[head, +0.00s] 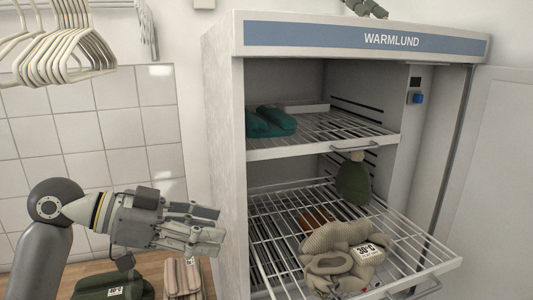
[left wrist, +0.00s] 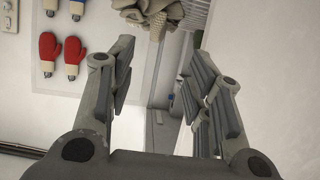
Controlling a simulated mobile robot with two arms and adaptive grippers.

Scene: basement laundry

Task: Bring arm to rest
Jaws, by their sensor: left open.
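My left gripper (head: 219,224) is open and empty, left of the drying cabinet (head: 223,150) and apart from it. Its arm comes in from the lower left and the fingers point right. In the left wrist view its fingers (left wrist: 160,62) stand wide apart with nothing between them. I do not make out my right gripper in either view.
The WARMLUND cabinet's door (head: 496,180) stands open at right. Its lower rack (head: 420,262) is pulled out, bearing beige knitwear (head: 325,240). Teal items (head: 270,122) lie on the upper shelf. Hangers (head: 65,50) hang upper left. Folded cloths (head: 183,278) lie below my gripper.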

